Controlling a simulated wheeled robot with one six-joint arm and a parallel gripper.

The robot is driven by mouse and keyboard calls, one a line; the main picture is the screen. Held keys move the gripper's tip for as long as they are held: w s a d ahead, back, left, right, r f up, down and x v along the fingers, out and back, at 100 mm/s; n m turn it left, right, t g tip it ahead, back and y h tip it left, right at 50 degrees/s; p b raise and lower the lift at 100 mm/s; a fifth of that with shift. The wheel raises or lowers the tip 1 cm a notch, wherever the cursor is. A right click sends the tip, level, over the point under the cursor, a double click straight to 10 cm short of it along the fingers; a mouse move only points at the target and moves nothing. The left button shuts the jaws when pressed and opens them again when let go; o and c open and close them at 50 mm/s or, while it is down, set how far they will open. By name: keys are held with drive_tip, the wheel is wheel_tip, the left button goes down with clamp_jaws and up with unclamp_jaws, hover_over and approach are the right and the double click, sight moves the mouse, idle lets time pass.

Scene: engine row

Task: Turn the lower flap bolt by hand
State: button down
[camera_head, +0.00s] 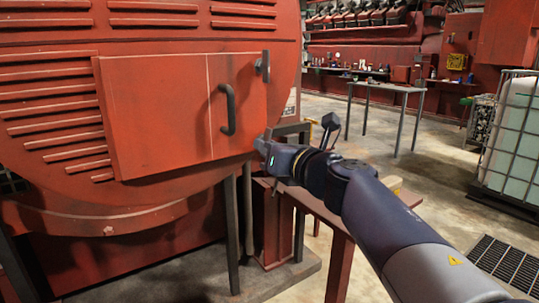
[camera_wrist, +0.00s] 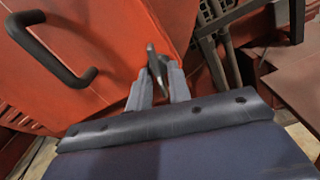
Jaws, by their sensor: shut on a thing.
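The red flap (camera_head: 160,110) is on the round front of the red machine, with a dark curved handle (camera_head: 231,110) near its right side. The flap lies flat against the housing as far as I can tell. The upper bolt (camera_head: 263,66) is a small grey bar, upright at the flap's upper right edge. My gripper (camera_head: 264,144) is at the flap's lower right corner and largely hides the lower bolt there. In the wrist view, my gripper (camera_wrist: 158,88) has its two fingers shut on the lower bolt (camera_wrist: 153,60), a thin dark grey bar at the flap's edge. The handle (camera_wrist: 60,60) shows left of it.
A red bench (camera_head: 335,222) stands below my arm. Grey posts (camera_head: 231,230) hold up the machine. A work table (camera_head: 390,86) stands farther back, and a caged white tank (camera_head: 515,125) is at the right. The floor between them is mostly clear.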

drive_tip(key=shift+n+b, duration=0.6)
drive_tip(key=shift+n, duration=0.8)
drive_tip(key=c, duration=1.6)
unclamp_jaws()
drive_tip(key=shift+w+f, duration=0.1)
drive_tip(key=shift+w, duration=0.05)
drive_tip(key=p+v, duration=0.1)
drive_tip(key=v, duration=1)
drive_tip(key=shift+w+a, duration=0.1)
drive_tip(key=shift+w, duration=0.05)
